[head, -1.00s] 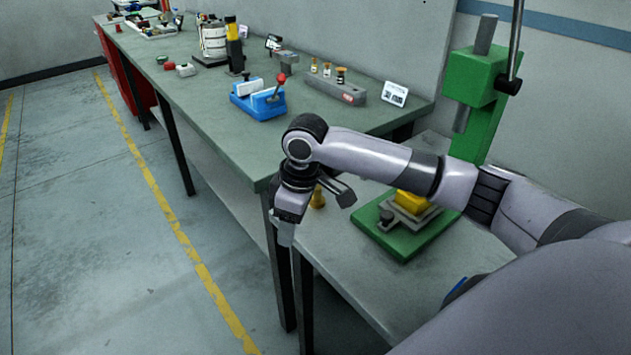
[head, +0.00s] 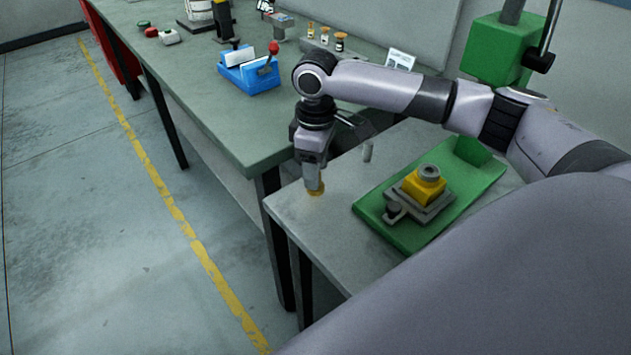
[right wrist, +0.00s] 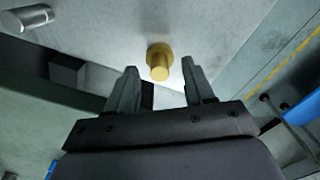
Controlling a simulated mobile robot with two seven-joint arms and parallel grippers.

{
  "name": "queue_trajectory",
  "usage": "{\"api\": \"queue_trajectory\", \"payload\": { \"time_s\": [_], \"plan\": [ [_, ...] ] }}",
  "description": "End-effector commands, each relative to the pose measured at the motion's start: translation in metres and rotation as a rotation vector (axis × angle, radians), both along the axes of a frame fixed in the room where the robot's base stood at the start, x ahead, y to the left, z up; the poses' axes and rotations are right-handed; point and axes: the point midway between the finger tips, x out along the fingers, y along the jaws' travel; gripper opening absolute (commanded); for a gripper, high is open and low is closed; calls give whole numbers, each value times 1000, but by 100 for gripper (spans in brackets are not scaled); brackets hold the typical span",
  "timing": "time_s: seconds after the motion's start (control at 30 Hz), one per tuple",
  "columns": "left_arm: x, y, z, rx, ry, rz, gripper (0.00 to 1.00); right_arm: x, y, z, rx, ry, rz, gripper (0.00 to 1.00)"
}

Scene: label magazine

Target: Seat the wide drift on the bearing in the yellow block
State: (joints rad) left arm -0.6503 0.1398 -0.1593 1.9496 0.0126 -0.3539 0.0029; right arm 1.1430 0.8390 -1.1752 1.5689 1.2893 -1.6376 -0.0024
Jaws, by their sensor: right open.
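The yellow block (head: 422,190) sits on a grey plate on the green press base (head: 405,236), with a greyish ring-like part, apparently the bearing (head: 429,172), on top. A brass drift-like piece (head: 316,189) stands on the bench below my right gripper (head: 314,180); its lower end shows there. In the right wrist view it is a stepped brass piece (right wrist: 159,62) ahead of and between my open, empty fingers (right wrist: 160,86). Which piece is the wide drift I cannot tell. My left gripper is not in view.
The green press head (head: 492,50) and its lever stand behind the block. The higher bench (head: 215,115) on the left carries a blue fixture (head: 250,75) with a red-knobbed lever and several small brass-topped pieces. Bare bench top lies in front of the press base.

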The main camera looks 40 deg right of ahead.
Motion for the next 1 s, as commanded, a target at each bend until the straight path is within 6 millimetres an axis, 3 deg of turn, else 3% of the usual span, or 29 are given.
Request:
{"api": "queue_trajectory", "payload": {
  "time_s": [0.17,0.4,0.43,0.6,1.0],
  "plan": [
    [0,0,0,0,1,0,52,0,0,-20,0,0,0,53],
    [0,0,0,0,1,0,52,0,0,-22,1,-1,1,53],
    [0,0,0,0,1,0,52,0,0,-22,1,-1,1,50],
    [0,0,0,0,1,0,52,0,0,-22,0,-1,1,0],
    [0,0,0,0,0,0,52,1,0,-16,2,-4,1,0]
  ]
}}
